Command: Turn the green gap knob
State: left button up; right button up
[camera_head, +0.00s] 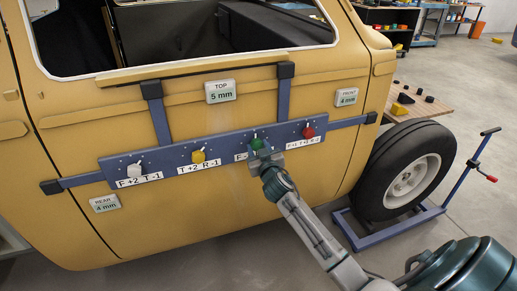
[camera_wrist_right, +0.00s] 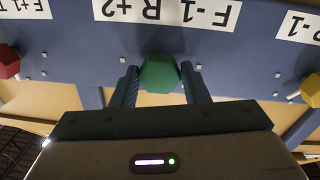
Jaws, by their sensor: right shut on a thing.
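The green knob (camera_head: 257,143) sits on a blue panel (camera_head: 222,145) fixed across the yellow car door. My right gripper (camera_head: 262,152) reaches it from below right and hides part of it and its label. In the right wrist view the green knob (camera_wrist_right: 159,73) lies between the two fingers of my right gripper (camera_wrist_right: 160,82), which is shut on it. The label by it reads F-1 R+2 upside down. A white knob (camera_head: 134,169), a yellow knob (camera_head: 198,156) and a red knob (camera_head: 308,132) share the panel. My left gripper is not in view.
Gap displays read TOP 5 mm (camera_head: 220,91), FRONT 4 mm (camera_head: 346,97) and REAR 4 mm (camera_head: 106,204). A wheel (camera_head: 405,172) on a blue stand is to the right of the door. A wooden table (camera_head: 417,108) with small parts stands behind it.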

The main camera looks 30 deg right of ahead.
jog(key=shift+n, duration=0.4)
jog(key=n, duration=0.3)
jog(key=shift+n, duration=2.6)
jog(key=o, duration=1)
